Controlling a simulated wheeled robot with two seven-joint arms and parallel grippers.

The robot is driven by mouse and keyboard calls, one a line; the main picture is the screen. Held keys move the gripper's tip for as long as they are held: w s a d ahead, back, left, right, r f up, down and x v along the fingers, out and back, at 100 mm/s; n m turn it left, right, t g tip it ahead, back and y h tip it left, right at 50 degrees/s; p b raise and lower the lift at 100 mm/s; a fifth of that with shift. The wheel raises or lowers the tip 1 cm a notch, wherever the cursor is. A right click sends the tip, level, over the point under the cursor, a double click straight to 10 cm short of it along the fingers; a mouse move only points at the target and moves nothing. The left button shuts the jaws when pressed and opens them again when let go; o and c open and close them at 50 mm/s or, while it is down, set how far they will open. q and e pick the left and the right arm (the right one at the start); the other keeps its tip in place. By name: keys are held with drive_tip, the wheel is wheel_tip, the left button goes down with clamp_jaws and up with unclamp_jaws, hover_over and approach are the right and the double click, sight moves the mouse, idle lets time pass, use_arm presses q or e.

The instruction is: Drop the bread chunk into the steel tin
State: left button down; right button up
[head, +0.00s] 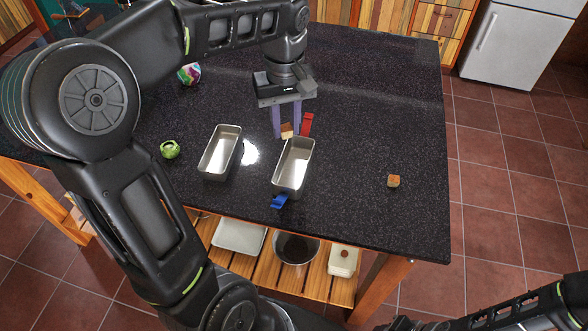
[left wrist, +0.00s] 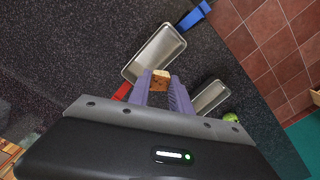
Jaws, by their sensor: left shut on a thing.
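My left gripper (head: 287,130) is shut on a small tan and brown bread chunk (head: 287,131), held between its purple fingertips. The chunk also shows between the fingers in the left wrist view (left wrist: 160,79). In the head view it appears at the far end of the right-hand steel tin (head: 283,184); its height above the counter is hard to tell. That tin looks empty and shows just beyond the chunk in the left wrist view (left wrist: 134,67). A second similar steel tin (head: 206,172) stands to its left, also empty. My right gripper is not in view.
A red block (head: 307,124) is beside the gripper's fingers. A blue item (head: 280,201) lies at the near end of the right tin. A green item (head: 170,149), a colourful ball (head: 189,74) and another brown cube (head: 393,181) lie on the dark counter (head: 400,110). The right side is mostly clear.

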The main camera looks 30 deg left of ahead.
sight(286, 138)
use_arm(q)
wheel_tip(286, 138, down, 4)
drive_tip(key=b, duration=0.2)
drive_tip(key=shift+f+b, duration=0.2)
drive_tip(key=shift+b, duration=0.15)
drive_tip(key=c, duration=1.1)
unclamp_jaws()
